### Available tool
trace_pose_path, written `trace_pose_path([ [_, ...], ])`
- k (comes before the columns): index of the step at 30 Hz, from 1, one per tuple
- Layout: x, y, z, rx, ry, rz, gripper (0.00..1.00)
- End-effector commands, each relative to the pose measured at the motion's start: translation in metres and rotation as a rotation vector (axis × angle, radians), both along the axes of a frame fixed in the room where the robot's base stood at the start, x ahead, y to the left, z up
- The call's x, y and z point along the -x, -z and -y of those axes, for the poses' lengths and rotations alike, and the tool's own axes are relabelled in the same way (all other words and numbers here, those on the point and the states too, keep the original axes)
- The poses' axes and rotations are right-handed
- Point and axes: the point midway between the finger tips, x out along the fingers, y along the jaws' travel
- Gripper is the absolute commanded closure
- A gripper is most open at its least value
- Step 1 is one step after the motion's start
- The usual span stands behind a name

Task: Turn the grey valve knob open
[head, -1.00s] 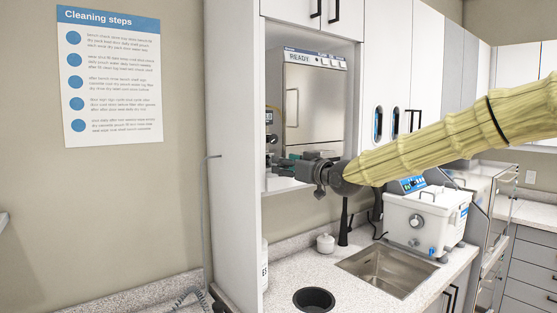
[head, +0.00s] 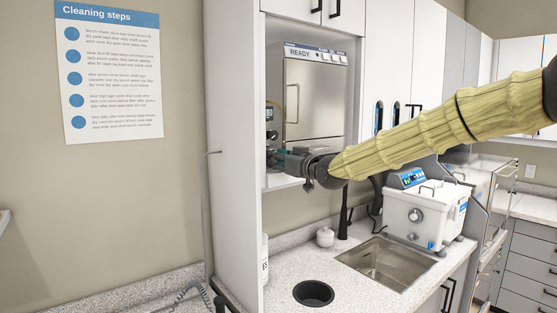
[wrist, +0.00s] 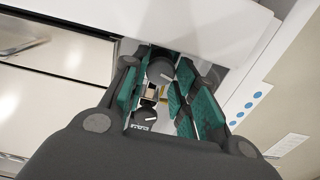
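In the wrist view, a round dark grey knob (wrist: 160,71) with a pale pointer line shows between the tips of my gripper (wrist: 163,62). A second dark round knob (wrist: 145,116), with a pale line and a small label, sits nearer the palm side of the picture. I cannot tell for sure which one is the valve knob. My gripper is open, with teal pads on both sides of the knobs; contact is not clear.
The bay's white side panel (head: 232,150) stands close left of my gripper. A white bath unit (head: 425,213) stands right, under my arm.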

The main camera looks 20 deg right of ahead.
Motion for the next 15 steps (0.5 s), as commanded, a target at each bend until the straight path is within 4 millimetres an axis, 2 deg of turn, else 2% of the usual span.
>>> trace_pose_path([
  [1,-0.0001,0.0,0.0007,0.0,0.001,0.0,0.88],
  [3,-0.0001,0.0,0.0008,0.0,0.001,0.0,0.95],
  [8,-0.0001,0.0014,0.0009,0.012,0.001,0.004,0.95],
  [15,0.0001,0.0039,0.0005,0.139,0.002,0.051,0.95],
])
